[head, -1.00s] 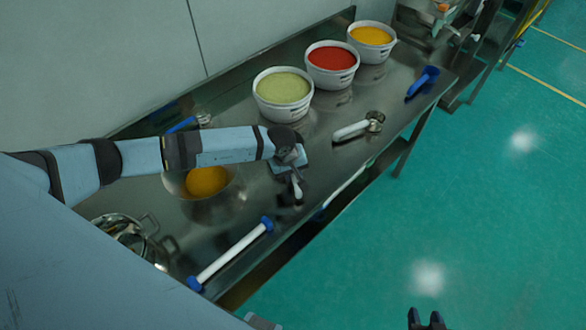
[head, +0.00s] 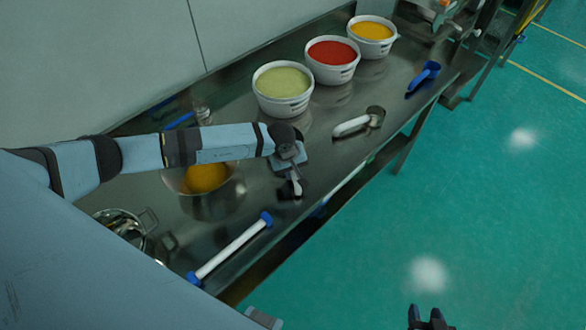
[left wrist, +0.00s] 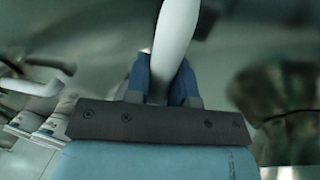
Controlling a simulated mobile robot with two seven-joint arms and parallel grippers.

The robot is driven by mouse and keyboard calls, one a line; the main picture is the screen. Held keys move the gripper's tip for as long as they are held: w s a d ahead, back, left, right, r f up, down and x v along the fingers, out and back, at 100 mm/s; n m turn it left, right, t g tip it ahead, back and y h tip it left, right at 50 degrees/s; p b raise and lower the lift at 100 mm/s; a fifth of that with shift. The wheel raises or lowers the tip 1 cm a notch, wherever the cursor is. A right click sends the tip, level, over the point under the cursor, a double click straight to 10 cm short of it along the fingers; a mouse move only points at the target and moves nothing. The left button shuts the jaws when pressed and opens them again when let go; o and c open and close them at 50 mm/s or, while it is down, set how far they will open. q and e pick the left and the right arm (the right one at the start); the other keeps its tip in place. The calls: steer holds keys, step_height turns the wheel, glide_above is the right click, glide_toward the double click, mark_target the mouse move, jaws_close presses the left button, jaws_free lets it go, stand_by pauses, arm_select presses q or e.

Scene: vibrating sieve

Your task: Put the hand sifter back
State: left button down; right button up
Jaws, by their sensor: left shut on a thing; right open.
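My left gripper (head: 294,180) is above the metal table near its front edge, shut on a white handle. The handle shows between its blue fingers in the left wrist view (left wrist: 172,45). I take this held thing to be the hand sifter, but its head is not clear in either view. My right gripper (head: 428,318) is open and empty at the bottom right of the head view, over the green floor.
Tubs of green (head: 283,92), red (head: 333,60) and yellow (head: 372,38) powder stand along the back. A white-handled metal tool (head: 355,125), blue scoop (head: 423,76), yellow-filled pot (head: 208,200), metal pot (head: 120,225) and blue-ended white bar (head: 233,248) are on the table (head: 330,165).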

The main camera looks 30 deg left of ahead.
arm_select(q)
steer(key=shift+c, duration=2.1)
jaws_free()
steer(key=shift+r, duration=0.1)
steer(key=shift+r+p, duration=0.3)
steer(key=shift+r, duration=0.05)
steer(key=shift+w+d+p+v, duration=0.15)
steer(key=shift+p+v, duration=0.3)
steer(key=shift+v, duration=0.4)
steer(key=shift+w+d+p+v, duration=0.1)
steer(key=shift+p+v, duration=0.3)
steer(key=shift+v, duration=0.4)
steer(key=shift+w+p+v, duration=0.2)
steer(key=shift+p+v, duration=0.4)
steer(key=shift+v, duration=0.8)
steer(key=shift+d, duration=0.15)
